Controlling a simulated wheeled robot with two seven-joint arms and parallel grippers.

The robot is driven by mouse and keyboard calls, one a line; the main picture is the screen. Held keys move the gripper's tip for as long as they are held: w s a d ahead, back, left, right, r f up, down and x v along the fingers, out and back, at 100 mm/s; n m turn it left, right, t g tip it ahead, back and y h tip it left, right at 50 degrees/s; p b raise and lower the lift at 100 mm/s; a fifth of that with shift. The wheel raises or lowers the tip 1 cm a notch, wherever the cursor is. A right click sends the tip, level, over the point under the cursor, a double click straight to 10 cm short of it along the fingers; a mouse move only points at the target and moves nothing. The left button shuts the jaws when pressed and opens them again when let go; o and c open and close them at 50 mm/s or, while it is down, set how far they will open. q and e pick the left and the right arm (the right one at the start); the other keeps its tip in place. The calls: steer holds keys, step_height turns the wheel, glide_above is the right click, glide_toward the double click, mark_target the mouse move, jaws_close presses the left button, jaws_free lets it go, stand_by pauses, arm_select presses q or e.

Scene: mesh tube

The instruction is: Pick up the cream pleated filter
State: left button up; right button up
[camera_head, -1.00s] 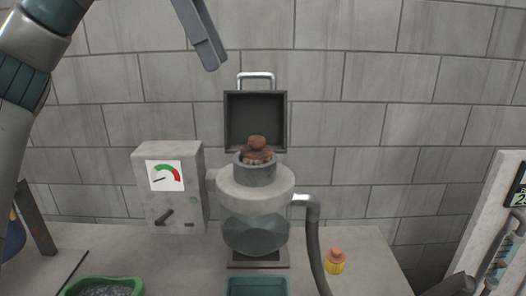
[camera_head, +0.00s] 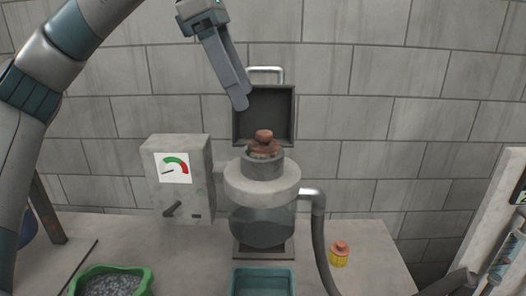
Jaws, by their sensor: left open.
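A reddish-brown knobbed, ribbed piece (camera_head: 264,146) sits upright in the grey collar (camera_head: 263,167) on top of a round vessel. Its lower part is hidden in the collar, so I cannot tell whether it is the cream pleated filter. A small yellow ribbed piece with an orange-red top (camera_head: 340,254) stands on the bench at the right. My left gripper (camera_head: 238,103) points down, above and left of the knobbed piece, apart from it. It is open and empty, seen edge-on with its fingers overlapping. My right gripper is not in view.
The dark hinged lid (camera_head: 265,115) stands open behind the collar. A grey box with a gauge (camera_head: 180,178) is at left. A green tray of grey grains (camera_head: 112,283) and a teal tray (camera_head: 263,282) are in front. A hose (camera_head: 319,240) bends down at right.

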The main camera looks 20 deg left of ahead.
mark_target(258, 132)
arm_select(q)
steer(key=p+x, duration=0.1)
steer(key=x, duration=0.3)
steer(key=shift+d+f, duration=0.15)
steer(key=shift+f, duration=0.2)
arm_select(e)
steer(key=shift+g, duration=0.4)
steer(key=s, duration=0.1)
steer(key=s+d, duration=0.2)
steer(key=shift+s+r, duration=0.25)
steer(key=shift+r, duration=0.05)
arm_select(q)
steer(key=shift+w, duration=0.1)
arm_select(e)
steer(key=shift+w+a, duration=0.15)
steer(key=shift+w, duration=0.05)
arm_select(q)
steer(key=shift+d+f+p, duration=0.2)
steer(key=shift+f+p, duration=0.25)
steer(key=p+x, duration=0.1)
steer(key=x, duration=0.2)
steer(key=shift+a+p, duration=0.15)
steer(key=shift+p, duration=0.15)
steer(key=shift+w+f, duration=0.15)
steer(key=shift+f, duration=0.4)
steer(key=shift+d, duration=0.25)
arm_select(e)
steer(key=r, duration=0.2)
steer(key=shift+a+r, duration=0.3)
